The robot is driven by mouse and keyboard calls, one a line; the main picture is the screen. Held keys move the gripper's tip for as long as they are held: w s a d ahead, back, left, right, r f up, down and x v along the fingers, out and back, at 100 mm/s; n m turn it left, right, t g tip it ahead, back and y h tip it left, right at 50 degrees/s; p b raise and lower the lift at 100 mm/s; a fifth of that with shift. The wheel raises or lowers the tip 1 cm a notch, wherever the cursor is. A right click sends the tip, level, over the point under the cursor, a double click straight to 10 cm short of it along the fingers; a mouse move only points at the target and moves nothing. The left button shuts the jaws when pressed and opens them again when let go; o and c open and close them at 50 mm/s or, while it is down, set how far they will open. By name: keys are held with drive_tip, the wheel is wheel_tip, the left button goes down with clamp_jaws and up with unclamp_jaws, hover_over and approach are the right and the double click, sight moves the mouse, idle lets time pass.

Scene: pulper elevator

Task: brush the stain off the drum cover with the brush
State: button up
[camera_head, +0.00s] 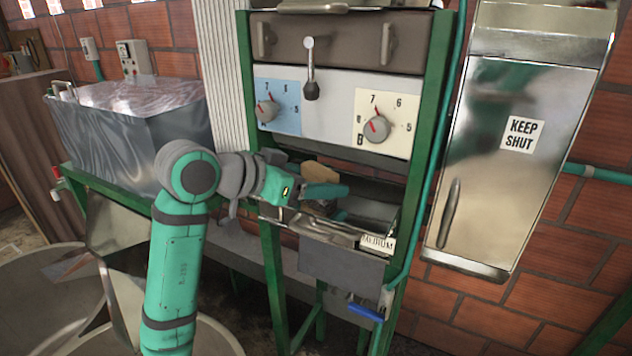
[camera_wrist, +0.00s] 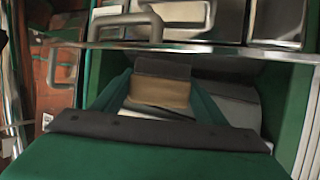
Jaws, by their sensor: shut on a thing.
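My gripper (camera_head: 322,190) reaches into the open bay of the green-framed machine, below the dial panel. It is shut on the brush, whose tan block (camera_head: 320,172) shows above the fingers. In the wrist view the tan block of the brush (camera_wrist: 160,92) lies between my two green fingers, with a dark grey part above it. The grey curved surface (camera_head: 370,211) right of my gripper, behind a label ending in "DRUM" (camera_head: 378,243), looks like the drum cover. My gripper hides part of it. I cannot make out a stain, nor whether the brush touches the cover.
The dial panel (camera_head: 335,108) with two red-pointer knobs and a hanging lever (camera_head: 310,75) sits just above the bay. Green posts flank the bay. A metal "KEEP SHUT" cabinet (camera_head: 490,190) stands right, a water-filled metal tank (camera_head: 130,130) left. A blue-handled valve (camera_head: 365,312) is below.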

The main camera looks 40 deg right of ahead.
sight(370, 214)
drive_tip(key=shift+s+d+f, duration=0.1)
drive_tip(key=shift+s+d, duration=0.2)
drive_tip(key=shift+s, duration=0.35)
drive_tip(key=shift+s+d+f, duration=0.1)
drive_tip(key=shift+s+d, duration=0.15)
drive_tip(key=shift+s, duration=0.35)
drive_tip(key=shift+s+d, duration=0.3)
drive_tip(key=shift+s, duration=0.35)
drive_tip(key=shift+s+d+r, duration=0.1)
drive_tip(key=shift+s+d, duration=0.2)
drive_tip(key=shift+s, duration=0.5)
drive_tip(key=shift+s, duration=0.1)
drive_tip(key=shift+s+d+r, duration=0.1)
drive_tip(key=shift+s+d, duration=0.35)
drive_tip(key=shift+s, duration=0.35)
drive_tip(key=shift+s+d, duration=0.1)
drive_tip(key=shift+s, duration=0.3)
drive_tip(key=shift+s+d, duration=0.25)
drive_tip(key=shift+s, duration=0.35)
drive_tip(key=shift+s+d, duration=0.2)
drive_tip(key=shift+s, duration=0.4)
drive_tip(key=shift+s+a, duration=0.15)
drive_tip(key=shift+a, duration=0.35)
